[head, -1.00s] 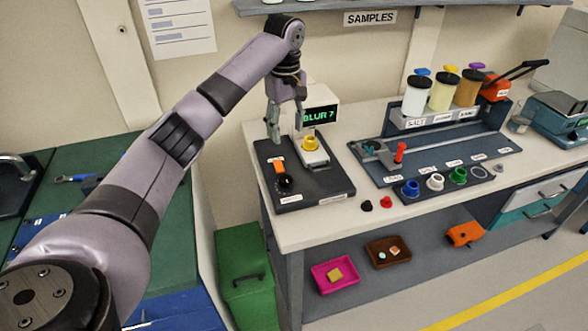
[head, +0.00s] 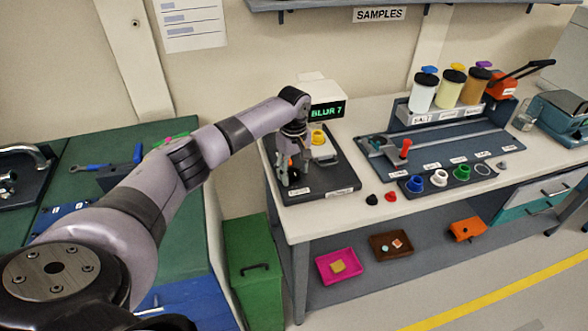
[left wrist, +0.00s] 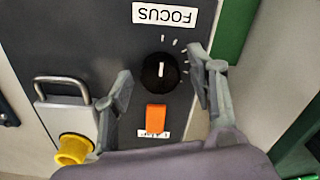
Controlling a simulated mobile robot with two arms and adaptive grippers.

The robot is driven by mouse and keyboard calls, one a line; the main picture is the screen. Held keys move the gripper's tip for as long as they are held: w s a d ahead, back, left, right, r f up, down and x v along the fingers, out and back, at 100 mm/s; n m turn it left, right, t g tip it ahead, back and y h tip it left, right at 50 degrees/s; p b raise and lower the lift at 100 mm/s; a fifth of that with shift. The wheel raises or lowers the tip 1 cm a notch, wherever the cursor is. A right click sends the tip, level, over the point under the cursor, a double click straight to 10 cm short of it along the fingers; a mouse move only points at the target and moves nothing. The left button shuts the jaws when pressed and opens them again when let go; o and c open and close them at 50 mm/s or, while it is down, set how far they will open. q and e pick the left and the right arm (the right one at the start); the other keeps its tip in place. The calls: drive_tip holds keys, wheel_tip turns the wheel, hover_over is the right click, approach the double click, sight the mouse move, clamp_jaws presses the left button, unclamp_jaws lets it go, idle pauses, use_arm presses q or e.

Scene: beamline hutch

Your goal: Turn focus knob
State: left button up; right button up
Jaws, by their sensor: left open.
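The focus knob (left wrist: 159,71) is a round black dial with a white pointer line, on a dark panel beside a "FOCUS" label, in the left wrist view. My left gripper (left wrist: 160,66) is open, with one finger on each side of the knob and a gap to both. I cannot tell how far its tips are above the panel. The display (head: 327,112) reads "BLUR 7" in green. My right gripper is not in view.
An orange switch (left wrist: 156,118) sits close to the knob. A yellow-topped holder (head: 318,137) stands on the base. To the right are a tray (head: 440,150) with a red-handled lever, coloured cups and jars. Small black and red caps lie at the bench's front edge.

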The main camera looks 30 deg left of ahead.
use_arm(q)
drive_tip(key=c, duration=1.1)
drive_tip(key=shift+c, duration=0.2)
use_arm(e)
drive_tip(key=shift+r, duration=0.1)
